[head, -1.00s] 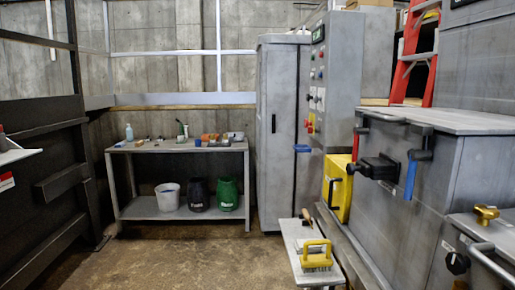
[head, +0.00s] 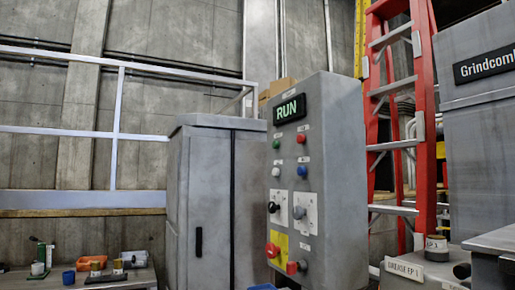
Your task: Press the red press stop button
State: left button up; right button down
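The grey control panel (head: 345,200) stands right of centre in the head view, with a lit green RUN display (head: 290,109) at its top. A small red button (head: 301,139) sits below the display, right of a green button (head: 276,144). Lower down, a large red mushroom button (head: 272,250) sits on a yellow plate (head: 279,244). Another red knob or button (head: 292,267) is just below it to the right. The labels are too small to read, so I cannot tell which red one is the press stop. Neither gripper is in view.
A white button (head: 277,162), a blue button (head: 302,171), a black selector (head: 273,207) and a grey knob (head: 299,212) are also on the panel. A grey cabinet (head: 212,210) stands left, a red ladder (head: 424,130) right. A workbench (head: 140,276) shows lower left.

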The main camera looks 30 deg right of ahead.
aim_at(300, 138)
jog(key=i, duration=2.45)
jog(key=z, duration=2.7)
